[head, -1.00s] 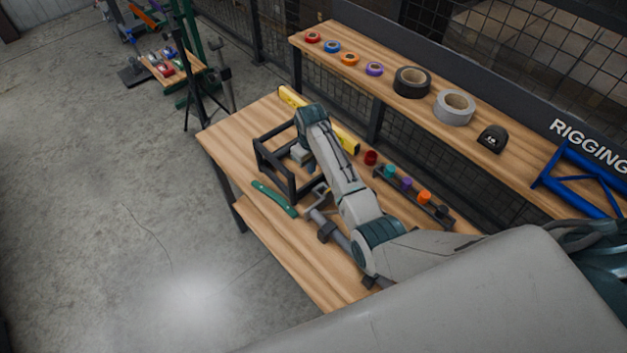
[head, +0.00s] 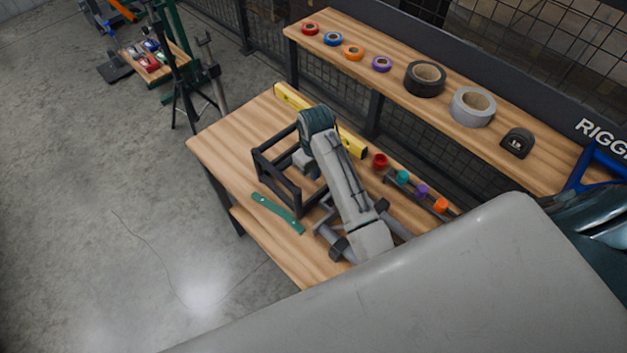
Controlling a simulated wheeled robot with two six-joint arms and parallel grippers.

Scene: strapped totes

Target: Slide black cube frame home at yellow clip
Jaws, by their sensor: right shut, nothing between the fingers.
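The black cube frame (head: 277,186) stands upright on the wooden workbench (head: 232,142), left of the middle of the head view. My right arm comes in from the lower right and its wrist is above the frame's right side. My right gripper (head: 304,160) points down at the frame, its grey body seen through the open bars. It is shut with nothing in it; whether it touches a bar I cannot tell. The wrist hides the frame's far right corner. I cannot make out a yellow clip. My left gripper is out of view.
A yellow spirit level (head: 352,144) lies along the bench's back edge, partly behind my wrist. A rack with coloured pieces (head: 421,191) is on the right. Tape rolls (head: 425,79) line the shelf behind. The bench's left end is clear.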

